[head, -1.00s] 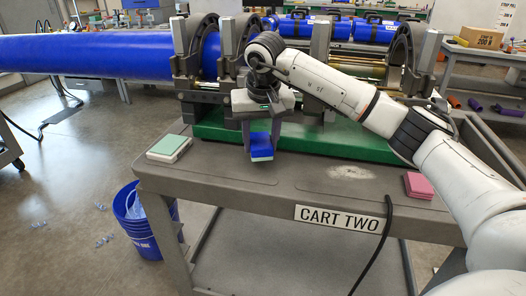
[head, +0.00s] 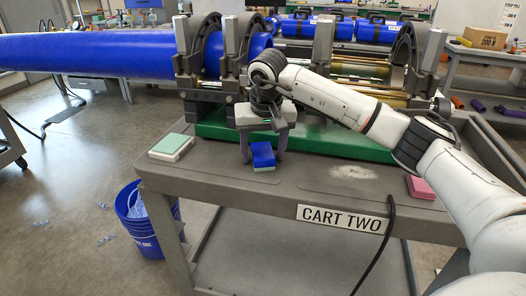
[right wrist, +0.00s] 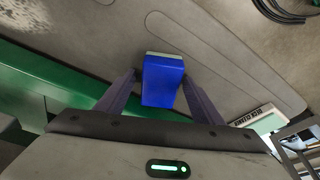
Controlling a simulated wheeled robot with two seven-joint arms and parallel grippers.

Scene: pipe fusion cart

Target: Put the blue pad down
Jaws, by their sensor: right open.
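The blue pad (head: 262,154), blue with a pale green layer at one edge, appears to rest on the grey cart top (head: 310,180) near its front edge. In the right wrist view the blue pad (right wrist: 163,82) lies between the two spread fingers. My right gripper (head: 262,157) is open around the pad, with one finger on each side; in the right wrist view the gripper (right wrist: 160,85) shows gaps beside the pad. My left gripper is not in view.
A green-topped white pad (head: 171,147) lies left on the cart, and a pink pad (head: 420,187) right. Behind stand the green base (head: 330,141) and clamps with the blue pipe (head: 90,54). A blue bucket (head: 140,222) stands on the floor; a black cable hangs in front.

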